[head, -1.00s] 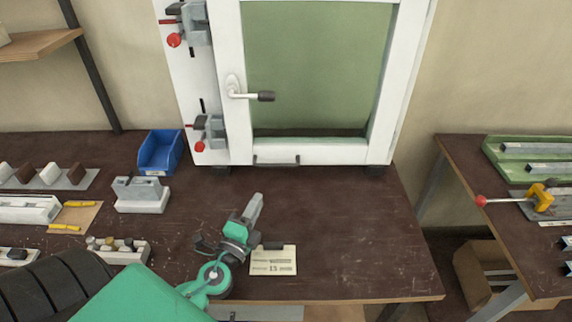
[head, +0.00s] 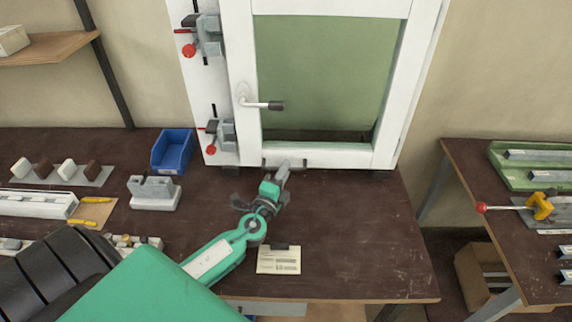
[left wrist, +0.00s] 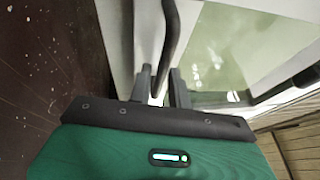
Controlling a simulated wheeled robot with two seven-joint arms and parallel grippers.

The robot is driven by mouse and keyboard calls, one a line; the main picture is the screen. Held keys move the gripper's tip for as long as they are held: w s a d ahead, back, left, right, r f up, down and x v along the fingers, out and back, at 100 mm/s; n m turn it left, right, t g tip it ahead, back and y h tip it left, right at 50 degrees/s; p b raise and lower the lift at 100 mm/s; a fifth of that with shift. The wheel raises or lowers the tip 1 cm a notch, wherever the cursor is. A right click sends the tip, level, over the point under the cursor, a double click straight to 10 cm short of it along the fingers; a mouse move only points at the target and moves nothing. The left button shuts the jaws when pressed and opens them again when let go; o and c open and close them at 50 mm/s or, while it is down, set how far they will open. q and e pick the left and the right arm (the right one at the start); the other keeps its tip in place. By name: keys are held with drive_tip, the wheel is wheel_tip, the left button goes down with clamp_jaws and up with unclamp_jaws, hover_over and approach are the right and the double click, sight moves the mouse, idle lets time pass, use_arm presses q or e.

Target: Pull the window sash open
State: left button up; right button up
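The white window sash (head: 335,153) stands in its frame at the back of the bench, with a green pane. Its lever handle (head: 262,104) points sideways to the right. In the left wrist view the dark bar (left wrist: 170,30) runs down between the two fingertips of my left gripper (left wrist: 160,78). The fingers stand apart with a gap beside the bar; I see no firm grip. My right gripper is not in view.
Toggle clamps with red knobs (head: 188,50) line the frame's left side. A blue bin (head: 173,152) and a grey block on a white base (head: 154,192) stand left of my arm. A paper card (head: 278,262) lies in front. The bench's right part is clear.

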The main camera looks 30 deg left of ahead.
use_arm(q)
drive_tip(key=shift+w+a+r, duration=0.1)
drive_tip(key=shift+w+r, duration=0.05)
drive_tip(key=shift+w, duration=0.45)
clamp_jaws()
